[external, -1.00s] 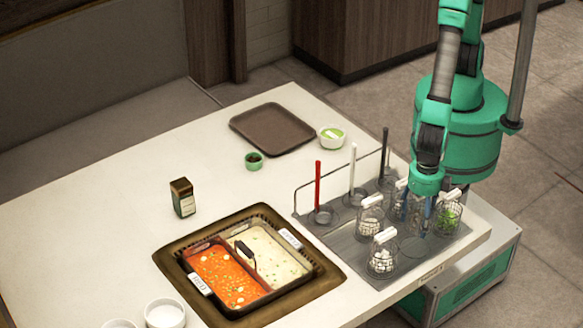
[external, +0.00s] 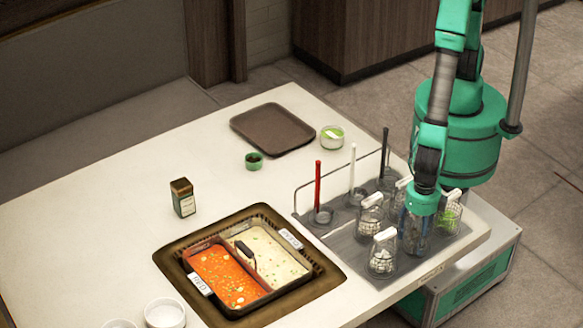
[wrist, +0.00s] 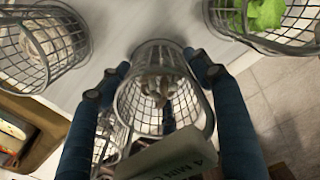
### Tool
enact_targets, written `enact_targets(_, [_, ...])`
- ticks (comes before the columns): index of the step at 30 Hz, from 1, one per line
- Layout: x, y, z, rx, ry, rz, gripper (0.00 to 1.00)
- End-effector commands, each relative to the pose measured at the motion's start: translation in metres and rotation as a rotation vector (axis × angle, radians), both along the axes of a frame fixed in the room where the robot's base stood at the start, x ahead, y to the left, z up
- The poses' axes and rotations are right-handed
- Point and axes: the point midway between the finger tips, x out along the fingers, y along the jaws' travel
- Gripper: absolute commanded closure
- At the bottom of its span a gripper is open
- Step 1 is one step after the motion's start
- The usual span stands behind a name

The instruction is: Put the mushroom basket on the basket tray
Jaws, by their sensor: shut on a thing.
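My gripper (wrist: 150,75) is shut on a wire-mesh basket (wrist: 158,100), with one dark finger on each side. Pale brown pieces, apparently mushroom, lie inside it. Its handle carries a pale label reading "4 MIN" in the wrist view. In the external view my gripper (external: 418,218) hangs over the grey metal tray (external: 352,244), and the held basket (external: 413,243) is partly hidden by the fingers. It is at the tray's front right part; I cannot tell whether it touches the tray. The brown tray (external: 272,128) at the back is empty.
Close around the held basket stand a front basket with white contents (external: 382,262), a left one (external: 369,222) and one with green leaves (external: 448,219). Red (external: 318,185), white and black upright handles stand behind. The two-part pot (external: 245,268) is left. Table space left of the brown tray is clear.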

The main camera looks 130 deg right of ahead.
Motion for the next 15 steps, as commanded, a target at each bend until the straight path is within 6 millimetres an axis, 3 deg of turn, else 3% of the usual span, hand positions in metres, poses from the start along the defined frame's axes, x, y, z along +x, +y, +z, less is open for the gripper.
enact_targets(15, [0.0008, 0.0005, -0.0101, 0.001, -0.002, 0.0, 0.73])
